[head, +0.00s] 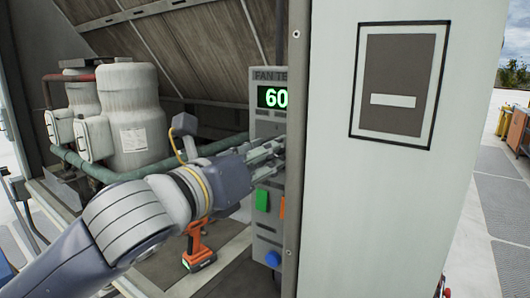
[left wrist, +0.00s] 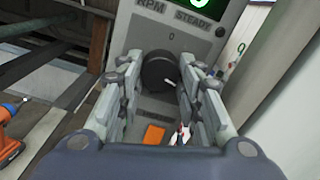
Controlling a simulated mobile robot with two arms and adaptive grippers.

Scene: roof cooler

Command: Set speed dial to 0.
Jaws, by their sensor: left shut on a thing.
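The speed dial (left wrist: 156,70) is a round black knob in the left wrist view, below a printed "0". Its white pointer mark (left wrist: 173,82) points to the lower right of the knob, away from the "0". My left gripper (left wrist: 160,85) has its fingers on both sides of the dial and is shut on it. In the head view my left gripper (head: 272,152) reaches the control panel (head: 266,229), and the dial is hidden behind the fingers. The display (head: 272,97) reads "60" in green, partly cut by the cabinet edge. My right gripper is not in view.
A green button (head: 262,200), an orange button (head: 282,208) and a blue knob (head: 273,259) sit below the dial. A large pale cabinet door (head: 390,190) stands close on the right. An orange drill (head: 198,250) and white tanks (head: 135,115) are on the left.

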